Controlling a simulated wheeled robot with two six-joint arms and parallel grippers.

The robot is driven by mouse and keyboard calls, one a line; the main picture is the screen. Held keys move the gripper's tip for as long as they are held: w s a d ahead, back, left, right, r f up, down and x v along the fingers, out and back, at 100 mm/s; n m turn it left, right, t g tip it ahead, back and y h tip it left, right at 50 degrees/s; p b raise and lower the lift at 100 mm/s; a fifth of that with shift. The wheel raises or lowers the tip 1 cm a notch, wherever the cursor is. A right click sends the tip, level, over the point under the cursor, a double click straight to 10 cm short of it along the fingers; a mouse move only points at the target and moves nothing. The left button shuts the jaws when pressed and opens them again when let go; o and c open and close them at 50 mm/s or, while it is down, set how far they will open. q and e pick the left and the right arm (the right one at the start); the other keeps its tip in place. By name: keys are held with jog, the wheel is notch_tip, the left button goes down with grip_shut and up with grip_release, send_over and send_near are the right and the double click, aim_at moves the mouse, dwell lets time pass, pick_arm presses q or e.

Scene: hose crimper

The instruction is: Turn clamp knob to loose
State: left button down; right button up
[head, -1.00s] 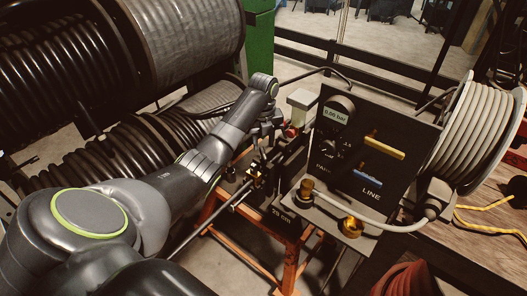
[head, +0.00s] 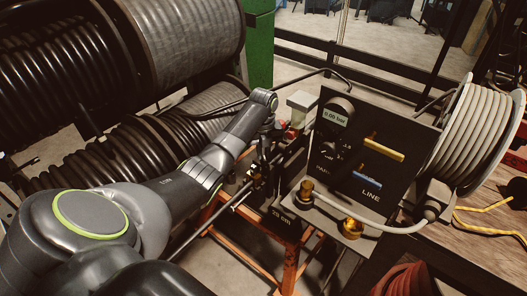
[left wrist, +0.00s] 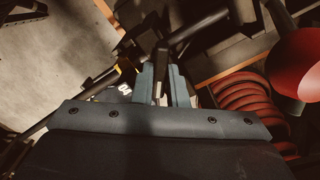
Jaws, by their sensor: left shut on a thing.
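My left gripper (head: 270,142) reaches in from the left to the crimper bench, behind and left of the black gauge panel; its fingers are dark and hard to make out in the head view. In the left wrist view its two grey fingers (left wrist: 163,86) are shut on a dark bar-like part, which I take to be the clamp knob (left wrist: 161,61). The knob's turn position cannot be read. In the head view the knob is hidden or too dark to pick out. My right gripper is in neither view.
The gauge panel (head: 350,185) with a yellow lever (head: 384,149) and a blue lever (head: 368,176) stands close right of my gripper. A white hose reel (head: 488,135) is further right. Large black hose coils (head: 65,85) fill the left. Red hose (left wrist: 255,105) lies at right in the wrist view.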

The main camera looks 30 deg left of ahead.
pick_arm(q)
jog(key=shift+r, duration=0.1)
jog(key=n+p, duration=0.2)
jog(key=p, duration=0.1)
jog(key=shift+r+n, duration=0.15)
jog(key=shift+n, duration=0.25)
jog(key=shift+n+p, duration=1.05)
jog(key=shift+n, duration=0.05)
jog(key=shift+n+p, duration=0.7)
jog(key=shift+n, duration=0.5)
jog(key=c, duration=1.4)
grip_release()
jog(key=shift+f, duration=0.2)
jog(key=shift+c, duration=0.2)
